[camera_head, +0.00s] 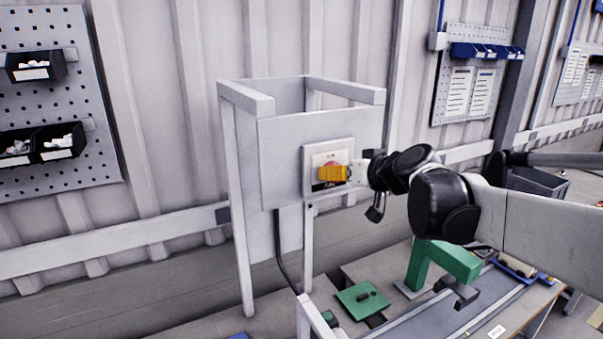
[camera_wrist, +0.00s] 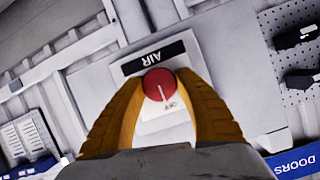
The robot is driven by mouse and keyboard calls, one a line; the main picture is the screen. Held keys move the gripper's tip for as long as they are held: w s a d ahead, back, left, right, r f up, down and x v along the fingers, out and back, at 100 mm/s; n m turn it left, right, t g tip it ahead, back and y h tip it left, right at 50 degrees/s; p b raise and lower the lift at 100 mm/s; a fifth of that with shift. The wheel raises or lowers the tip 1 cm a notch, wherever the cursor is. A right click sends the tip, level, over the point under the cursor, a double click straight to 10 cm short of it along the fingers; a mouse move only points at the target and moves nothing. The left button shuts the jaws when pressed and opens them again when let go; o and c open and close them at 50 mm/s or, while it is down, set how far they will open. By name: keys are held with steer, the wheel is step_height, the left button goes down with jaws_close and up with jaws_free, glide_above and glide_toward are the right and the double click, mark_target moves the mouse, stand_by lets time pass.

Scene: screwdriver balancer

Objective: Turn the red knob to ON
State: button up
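The red knob (camera_wrist: 159,85) is round and sits on a white switch plate (camera_wrist: 165,128) marked AIR and OFF, seen upside down in the wrist view. Its white line points toward the word OFF. My gripper (camera_wrist: 160,88) has its yellow fingers on both sides of the knob, and they appear to touch its edges. In the head view the plate (camera_head: 343,150) is on the front of a grey box. My gripper (camera_head: 334,174) reaches it from the right. There the fingers cover most of the knob, with only a little red (camera_head: 330,161) showing above them.
The grey box (camera_head: 280,140) stands on a light frame against the corrugated wall. A green stand (camera_head: 440,262) and a green plate (camera_head: 362,299) are on the workbench below. Pegboards with bins (camera_head: 50,146) hang on the wall at the left.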

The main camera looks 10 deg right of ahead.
stand_by(0.4)
steer(key=m+y+b, duration=0.2)
steer(key=m, duration=0.1)
steer(key=shift+d+f+b, duration=0.1)
steer(key=shift+b, duration=0.2)
steer(key=m+y+b, duration=0.2)
steer(key=m, duration=0.1)
steer(key=shift+m+b, duration=0.3)
steer(key=shift+b, duration=0.05)
steer(key=m+y+b, duration=0.2)
steer(key=m+b, duration=0.1)
steer(key=m, duration=0.1)
steer(key=shift+m+t+y+b, duration=0.6)
steer(key=shift+m+b, duration=0.45)
steer(key=shift+m, duration=0.55)
steer(key=o, duration=1.2)
steer(key=shift+w, duration=0.1)
